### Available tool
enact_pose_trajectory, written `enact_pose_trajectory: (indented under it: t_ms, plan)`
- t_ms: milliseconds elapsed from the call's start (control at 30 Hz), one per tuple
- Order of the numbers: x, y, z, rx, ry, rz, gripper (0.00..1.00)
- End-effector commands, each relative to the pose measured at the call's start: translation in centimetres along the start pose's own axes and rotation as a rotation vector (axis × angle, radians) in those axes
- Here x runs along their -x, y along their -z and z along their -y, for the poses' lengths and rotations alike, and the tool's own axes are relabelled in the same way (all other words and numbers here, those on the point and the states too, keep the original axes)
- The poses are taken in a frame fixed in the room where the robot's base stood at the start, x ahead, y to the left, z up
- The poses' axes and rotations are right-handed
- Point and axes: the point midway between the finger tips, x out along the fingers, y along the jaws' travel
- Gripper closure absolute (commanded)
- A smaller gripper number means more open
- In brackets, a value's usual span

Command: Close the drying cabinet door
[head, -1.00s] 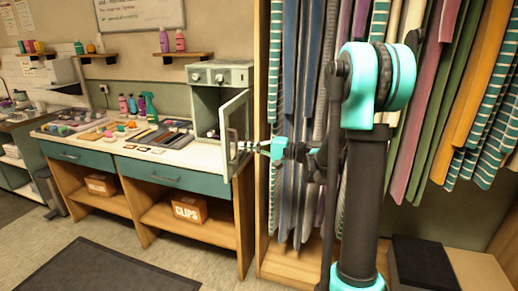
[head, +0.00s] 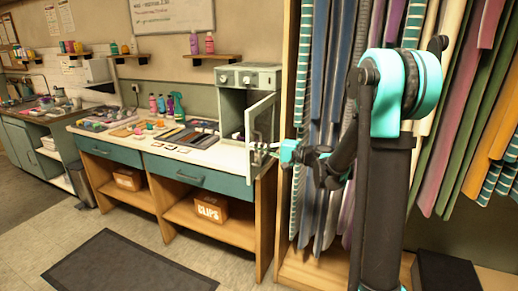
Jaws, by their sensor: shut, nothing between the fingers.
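The drying cabinet (head: 250,79) is a small grey-green box at the right end of the white worktop, with knobs on its top panel. Its framed door (head: 262,122) stands open, swung out toward the front right, and the dark interior shows to the left of it. My gripper (head: 272,147) is at the door's right side, low down, with its fingers shut and empty. The fingertips are at or very near the door; I cannot tell whether they touch it.
Several bottles (head: 170,104) and small tools lie on the worktop (head: 97,131) left of the cabinet. Hanging fabric strips (head: 329,90) in a wooden frame (head: 291,203) stand close behind and right of my arm. A dark mat (head: 125,262) lies on the clear floor in front.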

Motion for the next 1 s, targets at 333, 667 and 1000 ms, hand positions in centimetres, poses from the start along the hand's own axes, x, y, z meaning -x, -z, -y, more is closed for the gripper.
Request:
enact_pose_trajectory:
  t_ms: [333,667,1000]
  plan:
    - [-6.2,-0.6,0.0,0.0,0.0,-0.17,1.0]
    - [-14.4,0.9,0.0,0.0,0.0,-0.422,1.0]
    - [-19.4,3.5,0.0,0.0,0.0,-0.529,1.0]
